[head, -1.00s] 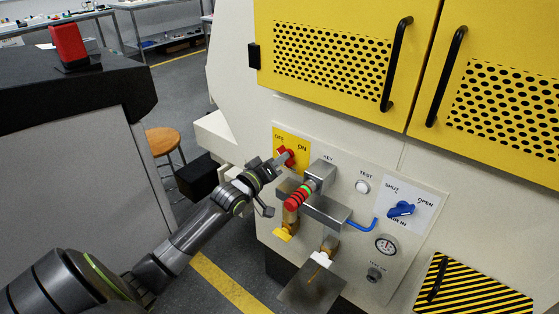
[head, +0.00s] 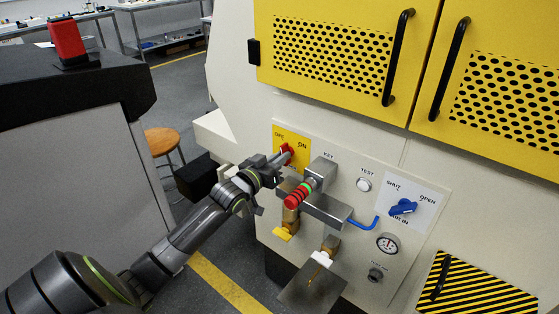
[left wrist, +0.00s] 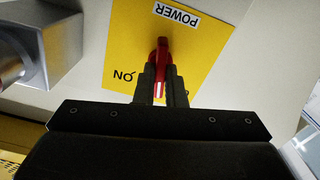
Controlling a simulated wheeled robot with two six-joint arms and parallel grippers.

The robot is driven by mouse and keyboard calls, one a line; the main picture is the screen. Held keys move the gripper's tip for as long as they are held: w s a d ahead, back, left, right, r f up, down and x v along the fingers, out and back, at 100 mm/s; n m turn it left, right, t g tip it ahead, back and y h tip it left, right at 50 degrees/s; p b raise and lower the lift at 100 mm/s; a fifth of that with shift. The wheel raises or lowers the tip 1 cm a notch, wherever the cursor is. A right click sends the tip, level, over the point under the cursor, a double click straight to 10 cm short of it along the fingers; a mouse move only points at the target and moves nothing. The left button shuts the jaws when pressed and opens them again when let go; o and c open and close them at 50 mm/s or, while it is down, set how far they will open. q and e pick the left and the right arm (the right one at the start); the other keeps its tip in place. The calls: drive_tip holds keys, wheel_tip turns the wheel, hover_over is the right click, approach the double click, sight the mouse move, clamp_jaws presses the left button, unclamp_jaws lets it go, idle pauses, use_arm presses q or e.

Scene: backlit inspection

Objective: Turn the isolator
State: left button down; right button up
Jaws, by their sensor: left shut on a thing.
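The isolator is a red handle (head: 285,150) on a yellow plate (head: 304,163) marked OFF and ON, at the upper left of the machine's panel. In the left wrist view the red handle (left wrist: 162,52) stands upright in the picture. The POWER label is upside down beyond it and ON is at the lower left. My left gripper (head: 280,160) is at the plate, its two fingers closed around the handle. My right gripper is not in view.
Just right of the gripper a metal key block (head: 322,172) and a red-and-green banded part (head: 301,194) stick out. A blue valve handle (head: 403,207) and a gauge (head: 387,243) sit farther right. Yellow doors (head: 340,40) are above. A dark-topped cabinet (head: 70,110) stands left.

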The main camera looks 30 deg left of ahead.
use_arm(q)
drive_tip(key=shift+m+b, duration=0.3)
drive_tip(key=shift+m, duration=0.7)
drive_tip(key=m+b, duration=0.1)
drive_tip(key=m, duration=0.3)
drive_tip(key=shift+d+f+b, duration=0.1)
drive_tip(key=shift+b, duration=0.25)
drive_tip(key=m+b, duration=0.1)
drive_tip(key=m, duration=0.3)
drive_tip(key=shift+m+b, duration=0.4)
drive_tip(key=shift+m, duration=0.4)
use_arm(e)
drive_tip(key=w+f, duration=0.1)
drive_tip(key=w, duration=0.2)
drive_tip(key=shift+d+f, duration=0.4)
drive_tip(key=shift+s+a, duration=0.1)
